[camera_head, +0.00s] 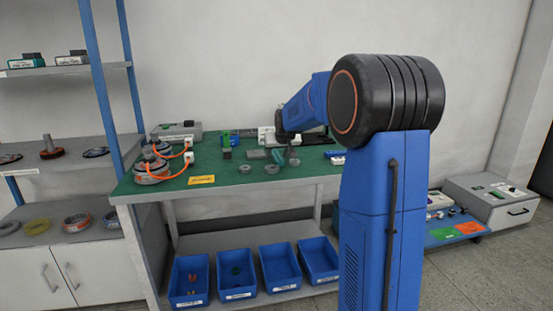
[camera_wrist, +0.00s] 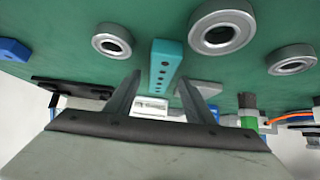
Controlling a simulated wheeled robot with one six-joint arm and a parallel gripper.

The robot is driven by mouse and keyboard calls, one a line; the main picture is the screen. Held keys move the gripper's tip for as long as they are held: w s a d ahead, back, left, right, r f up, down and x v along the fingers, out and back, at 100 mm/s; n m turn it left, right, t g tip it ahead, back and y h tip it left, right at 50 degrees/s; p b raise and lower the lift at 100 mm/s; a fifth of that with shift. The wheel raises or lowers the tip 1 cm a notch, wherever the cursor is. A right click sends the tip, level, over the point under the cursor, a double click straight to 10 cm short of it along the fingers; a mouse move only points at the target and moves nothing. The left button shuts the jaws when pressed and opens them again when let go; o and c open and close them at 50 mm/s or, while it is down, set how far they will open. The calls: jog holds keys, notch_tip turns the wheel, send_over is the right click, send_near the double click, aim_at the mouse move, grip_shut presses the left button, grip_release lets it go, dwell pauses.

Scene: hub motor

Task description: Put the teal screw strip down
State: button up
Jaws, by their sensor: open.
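The teal screw strip (camera_wrist: 167,62), a narrow bar with a row of dark holes, appears to lie on the green bench top (camera_wrist: 70,45) in the wrist view. My gripper (camera_wrist: 158,80) is open, with one finger on each side of the strip's near end and a visible gap to each. In the head view the strip (camera_head: 278,156) is a small teal shape beside my gripper (camera_head: 289,157), at the middle of the bench. I cannot tell the exact height of the fingertips above the bench there.
Metal rings lie close by: one (camera_wrist: 112,44) left of the strip, a larger one (camera_wrist: 222,27) and another (camera_wrist: 291,60) to its right. Motor assemblies with orange cables (camera_head: 153,172) stand at the bench's left end. Blue bins (camera_head: 236,274) sit on the lower shelf.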

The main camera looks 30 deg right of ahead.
aim_at(277, 155)
grip_shut()
notch_tip(277, 155, up, 10)
dwell(0.6)
